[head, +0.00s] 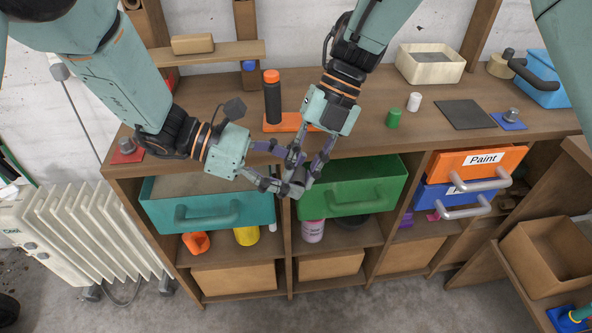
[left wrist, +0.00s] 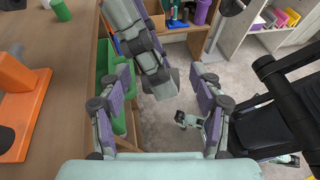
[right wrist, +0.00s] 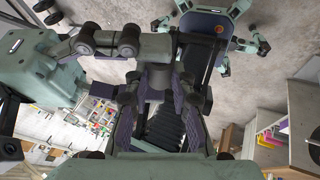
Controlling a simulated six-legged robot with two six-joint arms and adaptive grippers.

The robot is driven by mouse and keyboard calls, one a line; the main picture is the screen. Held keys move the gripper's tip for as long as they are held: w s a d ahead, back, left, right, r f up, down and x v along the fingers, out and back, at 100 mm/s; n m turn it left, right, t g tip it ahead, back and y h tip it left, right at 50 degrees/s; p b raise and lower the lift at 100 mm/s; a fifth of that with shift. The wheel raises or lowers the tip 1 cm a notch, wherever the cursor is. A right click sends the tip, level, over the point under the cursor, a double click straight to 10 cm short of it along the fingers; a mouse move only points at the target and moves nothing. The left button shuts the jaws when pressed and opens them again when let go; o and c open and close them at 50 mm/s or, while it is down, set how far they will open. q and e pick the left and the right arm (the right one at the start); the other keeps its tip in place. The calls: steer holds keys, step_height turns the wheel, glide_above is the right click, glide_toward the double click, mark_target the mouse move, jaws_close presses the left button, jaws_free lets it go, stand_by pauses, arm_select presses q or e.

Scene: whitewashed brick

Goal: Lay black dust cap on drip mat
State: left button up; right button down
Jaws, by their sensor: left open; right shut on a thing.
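The black dust cap (head: 300,181) is a small dark piece at the tips of my right gripper (head: 301,172), which is shut on it in front of the bench edge, above the open drawers. The fingers partly hide it. In the left wrist view a dark piece, likely the cap (left wrist: 160,82), hangs at the end of the right fingers. My left gripper (head: 283,170) is open, its fingers close beside the right gripper's tips; I cannot tell whether they touch the cap. The drip mat, a flat dark grey square (head: 465,114), lies bare on the bench at the right.
A black bottle with an orange cap (head: 272,97) stands on an orange base. A green cylinder (head: 394,118), a white one (head: 414,102) and a blue pad with a knob (head: 509,119) stand near the mat. Teal (head: 208,203) and green (head: 352,188) drawers are pulled out below.

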arm_select(q)
steer(key=shift+d+f, duration=0.25)
steer(key=shift+d, duration=0.35)
arm_select(e)
steer(key=shift+w, duration=0.1)
arm_select(q)
steer(key=shift+c, duration=0.3)
steer(key=c, duration=1)
steer(key=shift+c, duration=0.9)
arm_select(e)
steer(key=c, duration=1.1)
jaws_free()
steer(key=shift+o, duration=0.2)
